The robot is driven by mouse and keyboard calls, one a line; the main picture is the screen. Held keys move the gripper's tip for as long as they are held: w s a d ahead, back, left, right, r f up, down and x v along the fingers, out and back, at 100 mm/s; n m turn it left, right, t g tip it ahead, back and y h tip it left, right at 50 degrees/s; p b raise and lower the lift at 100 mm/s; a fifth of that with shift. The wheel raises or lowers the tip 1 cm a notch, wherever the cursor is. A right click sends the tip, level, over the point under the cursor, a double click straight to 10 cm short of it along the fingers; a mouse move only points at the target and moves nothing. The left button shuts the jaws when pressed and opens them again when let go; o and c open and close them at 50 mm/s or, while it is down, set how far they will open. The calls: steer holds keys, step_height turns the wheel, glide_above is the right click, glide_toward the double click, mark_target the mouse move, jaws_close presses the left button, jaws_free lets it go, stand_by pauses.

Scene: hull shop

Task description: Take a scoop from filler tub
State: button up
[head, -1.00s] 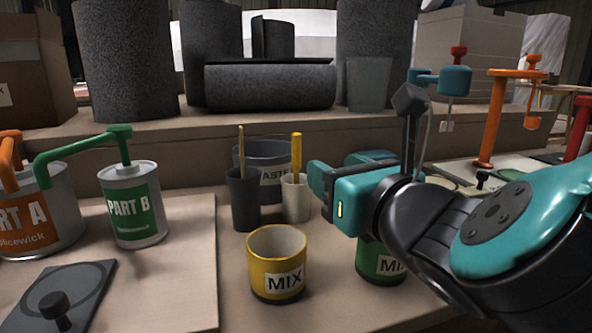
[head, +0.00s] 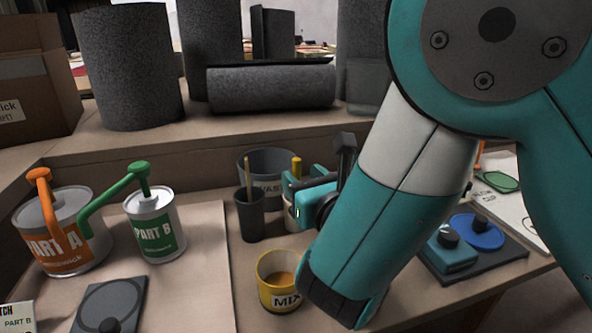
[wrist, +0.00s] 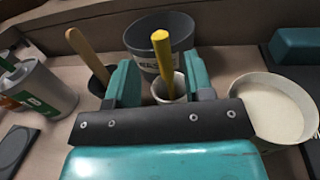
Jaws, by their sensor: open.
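A tool with a yellow handle (wrist: 161,50) stands in a pale cup (wrist: 158,90). The handle also shows in the head view (head: 296,164). My gripper (wrist: 158,75) is open, its teal fingers to either side of the handle with gaps; I cannot tell the depth between them. In the head view my gripper (head: 303,186) covers most of the pale cup. A round tub (wrist: 275,105) with smooth cream-coloured contents is at the right of the wrist view. No label on it can be read, and my arm hides that area in the head view.
A dark cup (head: 249,217) with a wooden stick is left of the pale cup. A grey waste bin (head: 262,162) is behind. A yellow MIX cup (head: 265,268) with tan contents is in front. PART A (head: 62,255) and PART B (head: 160,245) pump cans stand left.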

mark_target(299, 175)
steer(key=p+x, duration=0.4)
steer(key=shift+w+d, duration=0.15)
steer(key=shift+w, duration=0.1)
steer(key=shift+w+a+f+p, duration=0.2)
steer(key=shift+w+a+p, duration=0.1)
steer(key=shift+w+p, duration=0.25)
steer(key=shift+f, duration=0.2)
jaws_close()
